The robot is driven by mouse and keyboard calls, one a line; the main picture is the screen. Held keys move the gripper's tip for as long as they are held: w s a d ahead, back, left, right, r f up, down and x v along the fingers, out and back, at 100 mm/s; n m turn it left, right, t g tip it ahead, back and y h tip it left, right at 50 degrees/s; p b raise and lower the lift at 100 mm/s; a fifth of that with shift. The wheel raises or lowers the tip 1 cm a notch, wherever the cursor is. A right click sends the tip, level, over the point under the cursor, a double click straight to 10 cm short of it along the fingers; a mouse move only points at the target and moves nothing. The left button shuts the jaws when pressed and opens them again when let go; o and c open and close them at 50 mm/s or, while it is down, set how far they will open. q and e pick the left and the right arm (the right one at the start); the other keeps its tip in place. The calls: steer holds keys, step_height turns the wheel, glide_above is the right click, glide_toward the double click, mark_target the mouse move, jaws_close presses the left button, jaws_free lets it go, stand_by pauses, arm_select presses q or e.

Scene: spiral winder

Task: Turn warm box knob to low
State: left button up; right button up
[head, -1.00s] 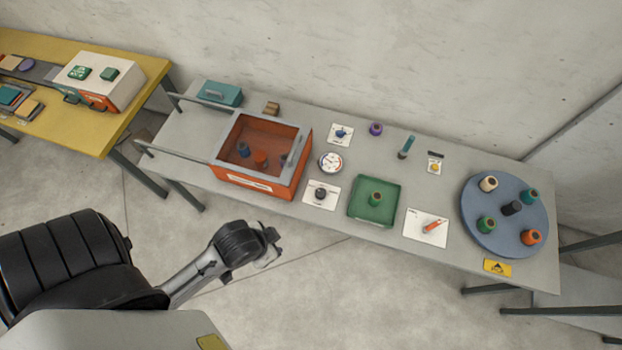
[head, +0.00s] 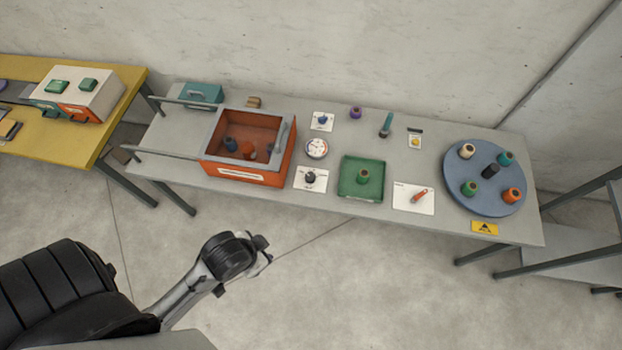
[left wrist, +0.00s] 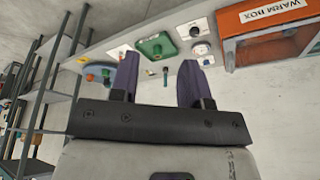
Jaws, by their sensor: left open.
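The orange warm box (head: 243,172) stands at the left half of the grey table, and its label shows in the left wrist view (left wrist: 272,12). A black knob (head: 311,177) sits on a white card just right of the box. A dark knob on a white card also shows in the left wrist view (left wrist: 195,31). The card's markings are too small to read. My left gripper (head: 265,252) is in front of the table, apart from the box and knob. Its two fingers are spread and empty in the left wrist view (left wrist: 158,75). My right gripper is not in view.
A round white dial (head: 316,148), a blue knob (head: 322,119) and a green tray (head: 347,187) are near the black knob. A blue turntable (head: 484,200) with several spools is at the right. Two rails extend left from the box. Floor in front is clear.

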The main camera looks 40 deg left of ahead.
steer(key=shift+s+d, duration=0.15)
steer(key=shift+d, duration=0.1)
